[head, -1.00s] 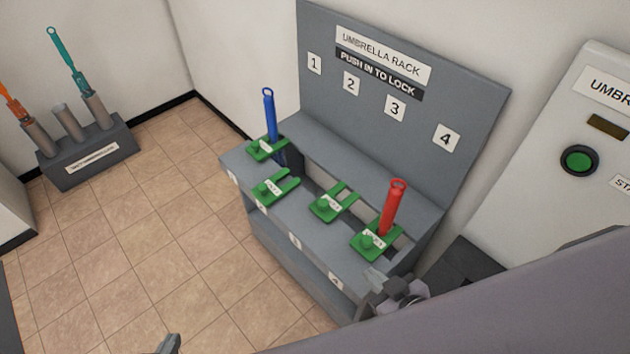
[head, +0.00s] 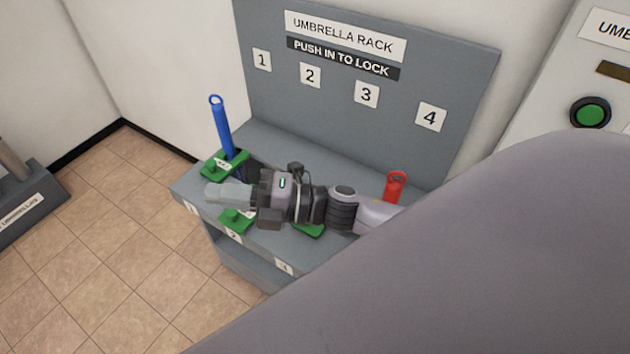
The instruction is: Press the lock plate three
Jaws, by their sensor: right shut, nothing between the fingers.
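The umbrella rack (head: 255,240) is grey with numbered slots. Lock plate three (head: 309,231) is green and mostly hidden under my right gripper and wrist; only its front edge shows. My right gripper (head: 214,194) is shut and empty. It reaches in from the right across the rack, its fingers pointing left over the area between plate one (head: 215,170) and plate two (head: 234,216). I cannot tell whether it touches anything. Plate four is hidden behind my arm. My left gripper is not in view.
A blue umbrella (head: 221,128) stands in slot one, and a red umbrella (head: 396,184) shows at slot four. The rack's back panel (head: 335,115) rises behind. A white panel with a green button (head: 590,112) is at the right.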

